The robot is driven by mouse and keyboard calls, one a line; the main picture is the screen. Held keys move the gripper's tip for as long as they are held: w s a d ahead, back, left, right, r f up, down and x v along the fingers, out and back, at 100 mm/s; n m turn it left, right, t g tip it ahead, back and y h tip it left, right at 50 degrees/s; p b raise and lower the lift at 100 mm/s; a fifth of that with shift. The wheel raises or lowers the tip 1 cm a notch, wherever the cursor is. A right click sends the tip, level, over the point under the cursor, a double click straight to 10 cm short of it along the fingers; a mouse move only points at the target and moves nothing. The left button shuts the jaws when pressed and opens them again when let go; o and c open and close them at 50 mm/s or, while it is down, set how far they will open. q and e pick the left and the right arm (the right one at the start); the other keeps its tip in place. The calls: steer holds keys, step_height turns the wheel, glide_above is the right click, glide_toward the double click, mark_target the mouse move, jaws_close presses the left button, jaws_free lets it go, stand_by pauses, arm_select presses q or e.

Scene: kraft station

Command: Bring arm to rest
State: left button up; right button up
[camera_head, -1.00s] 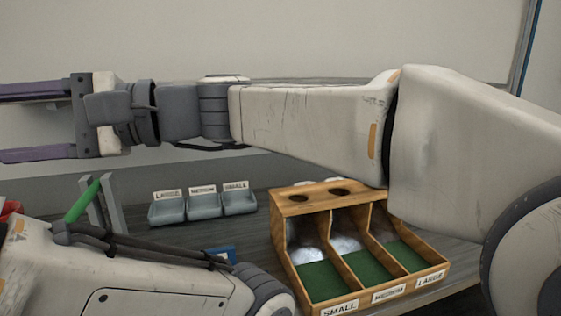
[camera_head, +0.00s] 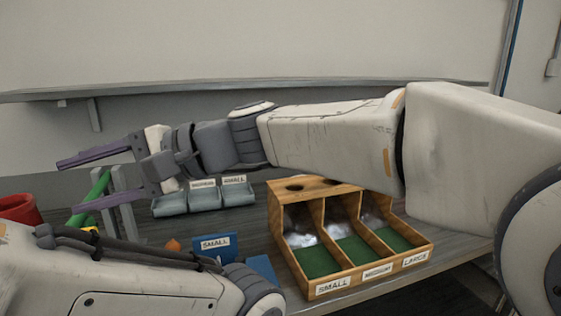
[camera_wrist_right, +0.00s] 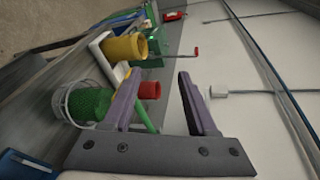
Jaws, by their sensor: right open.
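My right arm reaches across the head view from the right, and its gripper (camera_head: 97,178) hangs above the left part of the table. The purple fingers are wide apart with nothing between them. In the right wrist view the same open gripper (camera_wrist_right: 153,90) shows, with cups and racks beyond its fingers. My left arm enters at the lower left of the head view; its gripper is out of the picture.
A wooden sorter (camera_head: 275,222) with three green-floored compartments stands at right centre. A blue SMALL sign (camera_head: 213,256) and a red container (camera_head: 20,209) are nearer left. A wall shelf (camera_head: 330,90) runs behind.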

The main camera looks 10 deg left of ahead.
steer(key=w+d+f+m+t+h, duration=0.1)
steer(key=w+d+f+t+h, duration=0.1)
steer(key=w+d+f, duration=0.35)
steer(key=w+d+f+t+h, duration=0.2)
steer(key=w+d+f+h, duration=0.1)
steer(key=d+f, duration=0.55)
steer(key=w+d+f+m+t+h, duration=0.1)
steer(key=w+d+f+t+h, duration=0.1)
steer(key=w+d+f, duration=0.35)
steer(key=s+d+f+n+h, duration=0.1)
steer(key=s+d+f+h, duration=0.2)
steer(key=d+f, duration=0.45)
steer(key=s+d+f+n+h, duration=0.15)
steer(key=d+f, duration=0.25)
steer(key=d, duration=0.7)
steer(key=s+d+f+h, duration=0.3)
steer(key=s+d+f, duration=0.15)
steer(key=d, duration=0.45)
steer(key=s+a+f+n+g+b, duration=0.1)
steer(key=s+a+f+n+b, duration=0.3)
steer(key=s+a+f+b, duration=0.45)
steer(key=s+a+f+n+g+b, duration=0.1)
steer(key=s+a+f+n+b, duration=0.3)
steer(key=f+b, duration=0.75)
step_height(320, 180, up, 31)
steer(key=a+p, duration=0.1)
steer(key=p, duration=2.4)
steer(key=shift+f+m+y+p, duration=0.2)
steer(key=shift+m+y+p, duration=0.15)
steer(key=shift+m, duration=0.1)
